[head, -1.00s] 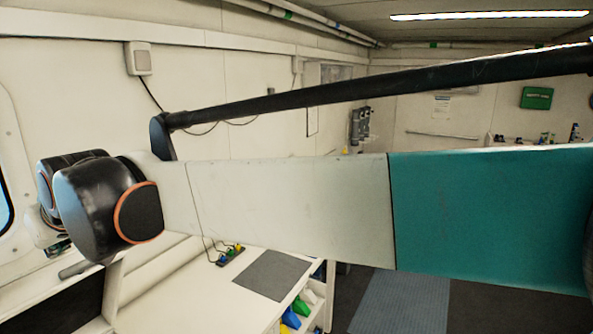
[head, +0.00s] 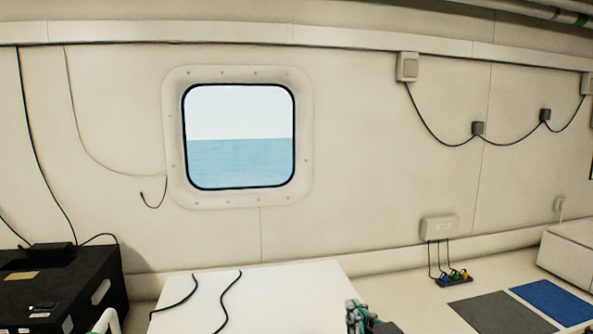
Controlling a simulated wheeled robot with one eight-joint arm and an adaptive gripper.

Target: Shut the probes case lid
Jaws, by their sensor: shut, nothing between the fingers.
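I cannot make out a probes case or its lid for certain in the head view. A large black case (head: 110,285) stands at the lower left, with pale labels and a light patch on its side; whether it is the probes case I cannot tell. My gripper is not clearly in view. A small teal-grey and black object (head: 357,318) shows at the bottom edge, mostly cut off, and I cannot tell what it is.
A white flat-topped surface (head: 290,290) with dark cables lies at the bottom middle. A pale box (head: 572,250) stands at the right edge. A window (head: 240,165) is in the wall.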

